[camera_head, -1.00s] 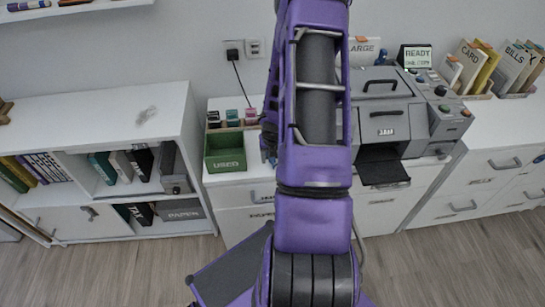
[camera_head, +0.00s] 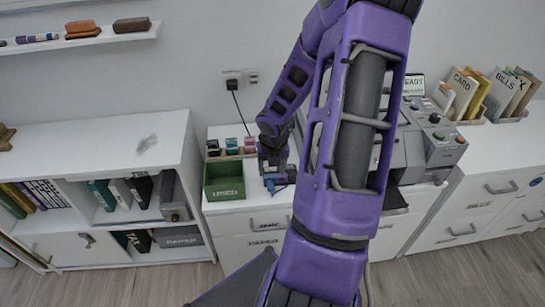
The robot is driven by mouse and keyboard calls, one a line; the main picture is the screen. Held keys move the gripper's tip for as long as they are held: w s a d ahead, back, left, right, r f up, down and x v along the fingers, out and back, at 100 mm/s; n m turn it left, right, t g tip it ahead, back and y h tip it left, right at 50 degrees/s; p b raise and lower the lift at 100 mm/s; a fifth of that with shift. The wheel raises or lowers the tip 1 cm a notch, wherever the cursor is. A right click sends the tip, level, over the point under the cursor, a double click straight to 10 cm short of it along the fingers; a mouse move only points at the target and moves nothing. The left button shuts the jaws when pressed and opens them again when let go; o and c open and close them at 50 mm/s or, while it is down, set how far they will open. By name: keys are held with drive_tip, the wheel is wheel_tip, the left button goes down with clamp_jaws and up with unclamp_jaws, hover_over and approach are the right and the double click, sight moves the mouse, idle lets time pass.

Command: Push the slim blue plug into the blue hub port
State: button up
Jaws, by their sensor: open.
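My gripper (camera_head: 273,160) is open and points down over the white desk top, just right of the green bin. A small blue object (camera_head: 281,180) shows at or just below its fingertips. It is too small and partly covered to tell whether it is the plug, the hub or part of my gripper. I cannot make out the slim blue plug or the blue hub port for certain. My purple arm hides much of the desk right of there.
A green bin marked USED (camera_head: 224,180) stands left of my gripper, with small coloured items in a rack (camera_head: 231,147) behind it. A grey machine (camera_head: 430,140) stands right, partly behind my arm. A black cord (camera_head: 238,104) hangs from the wall socket. A white bookshelf (camera_head: 95,140) stands left.

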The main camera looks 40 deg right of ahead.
drive_tip(key=v, duration=0.6)
drive_tip(key=shift+r, duration=0.1)
idle(0.5)
